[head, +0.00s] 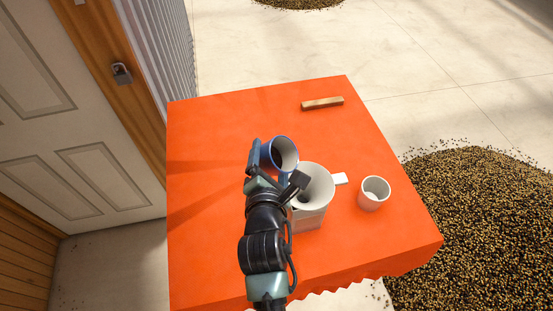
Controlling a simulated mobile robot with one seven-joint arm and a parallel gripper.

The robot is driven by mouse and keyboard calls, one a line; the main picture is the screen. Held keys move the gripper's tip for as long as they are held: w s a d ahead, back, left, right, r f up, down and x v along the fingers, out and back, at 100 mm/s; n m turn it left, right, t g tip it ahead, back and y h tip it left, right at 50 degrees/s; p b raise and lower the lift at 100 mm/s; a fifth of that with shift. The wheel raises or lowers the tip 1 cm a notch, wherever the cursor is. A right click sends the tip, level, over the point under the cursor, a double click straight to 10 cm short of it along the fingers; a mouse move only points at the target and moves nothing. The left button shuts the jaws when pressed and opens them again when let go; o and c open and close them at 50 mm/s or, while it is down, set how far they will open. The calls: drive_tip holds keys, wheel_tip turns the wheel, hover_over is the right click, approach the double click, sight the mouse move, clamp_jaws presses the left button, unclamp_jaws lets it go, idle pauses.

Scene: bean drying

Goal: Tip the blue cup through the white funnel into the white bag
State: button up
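The blue cup (266,157) is tilted, with its pale open mouth facing right. It is close to the upper left rim of the white funnel (318,176). My gripper (275,169) has one finger on the left of the cup and the other at its lower right, over the funnel's left side; it appears closed around the cup. The funnel sits over the white bag (311,220), with a dark opening inside and a white tab to its right. The bag is partly hidden by the funnel and my arm. I cannot see the cup's contents.
A small white cup (372,201) stands upright to the right of the funnel. A wooden block (322,103) lies near the far edge of the orange-covered table (205,130). The table's left side is clear. A large bean heap (480,220) lies on the floor at right.

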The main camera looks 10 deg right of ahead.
drive_tip(key=shift+f+m+t+b, duration=0.3)
drive_tip(key=shift+f+m+b, duration=0.2)
drive_tip(key=shift+r+y, duration=0.15)
drive_tip(key=shift+y, duration=0.15)
drive_tip(key=shift+r+m+t, duration=0.1)
drive_tip(key=shift+m+t, duration=0.2)
drive_tip(key=shift+m, duration=0.3)
drive_tip(key=shift+r, duration=0.15)
drive_tip(key=shift+m, duration=0.3)
drive_tip(key=shift+d+r+m+t+y+b, duration=0.15)
drive_tip(key=shift+r+m+t+y+b, duration=0.25)
drive_tip(key=shift+r+m+t+b, duration=0.15)
drive_tip(key=shift+f, duration=0.1)
